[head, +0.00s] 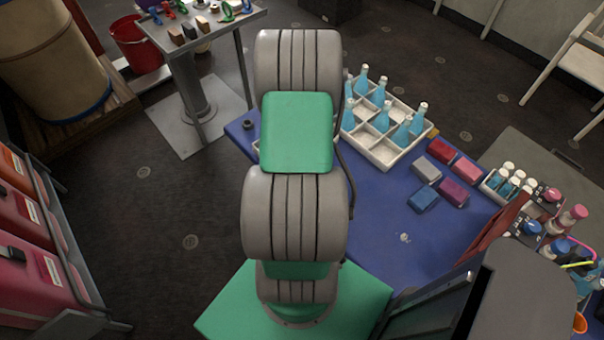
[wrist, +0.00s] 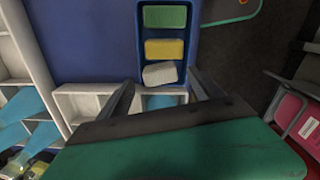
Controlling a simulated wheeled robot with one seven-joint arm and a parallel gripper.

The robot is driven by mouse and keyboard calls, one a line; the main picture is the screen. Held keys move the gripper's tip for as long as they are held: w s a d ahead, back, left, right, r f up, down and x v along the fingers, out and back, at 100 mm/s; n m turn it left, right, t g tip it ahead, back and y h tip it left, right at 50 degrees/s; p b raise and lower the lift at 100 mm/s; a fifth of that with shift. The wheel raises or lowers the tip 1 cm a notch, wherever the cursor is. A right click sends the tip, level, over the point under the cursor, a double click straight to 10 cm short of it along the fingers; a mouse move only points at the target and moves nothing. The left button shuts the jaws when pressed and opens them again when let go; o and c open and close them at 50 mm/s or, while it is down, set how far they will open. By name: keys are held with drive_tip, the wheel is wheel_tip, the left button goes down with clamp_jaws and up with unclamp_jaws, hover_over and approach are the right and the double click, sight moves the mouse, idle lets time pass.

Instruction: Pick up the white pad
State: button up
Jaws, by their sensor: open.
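The white pad (wrist: 160,74) lies slightly turned at the near end of a narrow blue tray (wrist: 193,30) in the wrist view. A yellow pad (wrist: 165,49) and a green pad (wrist: 165,17) lie in a row beyond it. My gripper (wrist: 160,80) is open, with one finger on each side of the white pad's end of the tray. I cannot tell how high the fingers are above the pad. In the head view my arm hides the gripper, the tray and the pads.
A white divided crate (head: 385,155) with blue bottles stands on the blue table (head: 370,230). Red, grey and blue blocks (head: 424,198) lie right of it. A smaller bottle rack (head: 500,195) is at the table's right. A grey side table (head: 215,30) stands at the back left.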

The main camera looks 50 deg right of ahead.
wheel_tip(320, 180, down, 2)
drive_tip(key=shift+c, duration=0.4)
drive_tip(key=c, duration=1.4)
drive_tip(key=shift+c, duration=0.2)
drive_tip(key=shift+r, duration=0.1)
